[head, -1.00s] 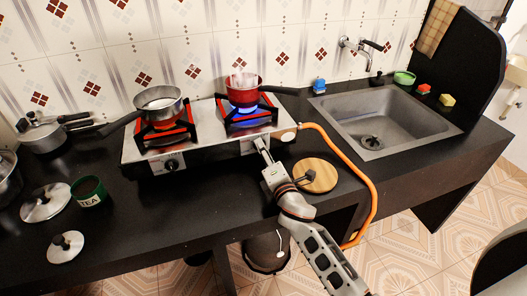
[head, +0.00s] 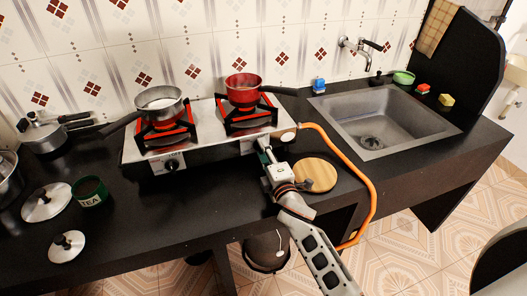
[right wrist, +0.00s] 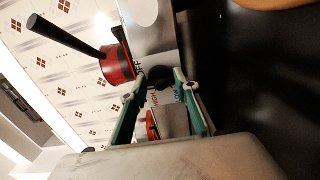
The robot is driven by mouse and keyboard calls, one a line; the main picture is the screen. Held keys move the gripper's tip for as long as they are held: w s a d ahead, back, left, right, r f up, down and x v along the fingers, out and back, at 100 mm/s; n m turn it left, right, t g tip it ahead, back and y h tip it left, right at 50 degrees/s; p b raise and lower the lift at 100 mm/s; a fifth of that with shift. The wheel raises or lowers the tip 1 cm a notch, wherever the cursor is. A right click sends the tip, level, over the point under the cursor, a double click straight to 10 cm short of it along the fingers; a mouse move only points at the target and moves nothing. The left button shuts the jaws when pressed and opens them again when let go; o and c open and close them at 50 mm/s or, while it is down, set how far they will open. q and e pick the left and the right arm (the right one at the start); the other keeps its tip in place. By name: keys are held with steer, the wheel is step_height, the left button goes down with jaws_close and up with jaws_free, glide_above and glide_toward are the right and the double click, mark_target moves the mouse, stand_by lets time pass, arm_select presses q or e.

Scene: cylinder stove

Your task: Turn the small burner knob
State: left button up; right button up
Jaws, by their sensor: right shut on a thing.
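The silver two-burner stove (head: 205,142) stands on the dark counter. Its left knob (head: 171,165) is black and untouched. My right gripper (head: 263,148) is at the stove's front panel, below the right burner, and hides the right knob in the head view. In the right wrist view, the gripper's green-edged fingers (right wrist: 160,84) are shut on the dark right knob (right wrist: 158,97), one on each side. A red pan (head: 243,90) sits on the right burner (head: 236,122), where no flame shows. My left gripper is out of view.
A grey pan (head: 160,103) sits on the left burner. An orange gas hose (head: 362,180) curves down right of my right arm, past a round wooden board (head: 318,174). A sink (head: 378,120) is at right. Lids and a green TEA tin (head: 90,192) stand at left.

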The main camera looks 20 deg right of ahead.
steer(key=o, duration=1.1)
steer(key=s, duration=1.2)
steer(key=shift+d, duration=0.2)
